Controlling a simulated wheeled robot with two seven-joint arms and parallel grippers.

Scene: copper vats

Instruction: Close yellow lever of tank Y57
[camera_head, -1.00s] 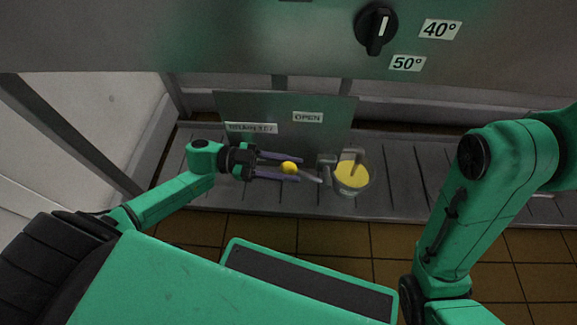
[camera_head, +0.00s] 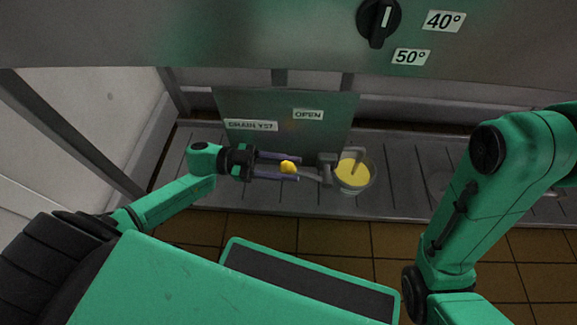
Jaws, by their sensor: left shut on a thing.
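The lever has a yellow knob (camera_head: 288,167) on a grey metal arm (camera_head: 309,175) that runs right to a grey valve body (camera_head: 326,168). My left gripper (camera_head: 297,167) reaches in from the left, with its two purple fingers on either side of the yellow knob, and is shut on it. Right of the valve, a clear container (camera_head: 354,178) with yellow contents stands under the spout (camera_head: 354,155). My right arm is at the right, but its gripper is outside the view. The tank's Y57 mark cannot be read here.
A green-grey panel behind the lever carries an OPEN label (camera_head: 308,114) and another label (camera_head: 250,125) at its left. A slatted metal ledge (camera_head: 400,180) runs beneath. Above is the tank's steel front with a black dial (camera_head: 378,20). Tiled floor (camera_head: 330,235) lies in front.

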